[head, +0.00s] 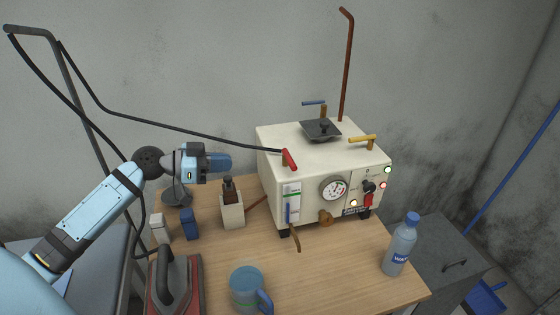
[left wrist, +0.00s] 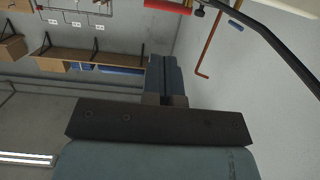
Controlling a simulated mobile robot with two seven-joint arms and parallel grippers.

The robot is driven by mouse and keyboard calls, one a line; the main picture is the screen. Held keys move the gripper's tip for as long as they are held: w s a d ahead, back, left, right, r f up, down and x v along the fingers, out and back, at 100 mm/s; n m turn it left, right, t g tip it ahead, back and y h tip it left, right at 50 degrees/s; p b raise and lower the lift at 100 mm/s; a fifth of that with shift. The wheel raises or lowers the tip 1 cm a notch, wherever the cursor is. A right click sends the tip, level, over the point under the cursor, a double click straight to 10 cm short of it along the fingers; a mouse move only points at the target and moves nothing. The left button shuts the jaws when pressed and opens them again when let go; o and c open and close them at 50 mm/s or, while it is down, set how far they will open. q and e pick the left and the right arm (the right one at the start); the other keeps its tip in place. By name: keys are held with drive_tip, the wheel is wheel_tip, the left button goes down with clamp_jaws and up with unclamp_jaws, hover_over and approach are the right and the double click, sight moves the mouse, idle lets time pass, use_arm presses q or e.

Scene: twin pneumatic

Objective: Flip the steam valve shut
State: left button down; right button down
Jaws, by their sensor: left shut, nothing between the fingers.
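The cream steam boiler (head: 285,150) stands at the back of the wooden table. It carries a red lever (head: 289,159) at its front left top edge, where a black hose meets it, a yellow lever (head: 362,140) at right and a blue lever (head: 314,103) at the back. Which one is the steam valve is not labelled. My left gripper (head: 226,162) is shut and empty, in the air left of the boiler, pointing toward the red lever and apart from it. In the left wrist view its closed fingers (left wrist: 164,82) point at a red part (left wrist: 168,6) at the top edge. My right gripper is out of view.
The black hose (head: 190,127) passes above my left gripper. A water bottle (head: 400,245) stands at right. The table's front middle is clear.

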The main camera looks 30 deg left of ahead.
sight(288, 162)
use_arm(q)
drive_tip(key=p+x, duration=0.4)
drive_tip(key=x, duration=0.9)
drive_tip(key=shift+r+p, duration=0.1)
drive_tip(key=shift+p, duration=0.2)
drive_tip(key=shift+w+d+f, duration=0.25)
drive_tip(key=shift+w+d, duration=0.1)
drive_tip(key=shift+w, duration=0.05)
drive_tip(key=shift+d, duration=0.1)
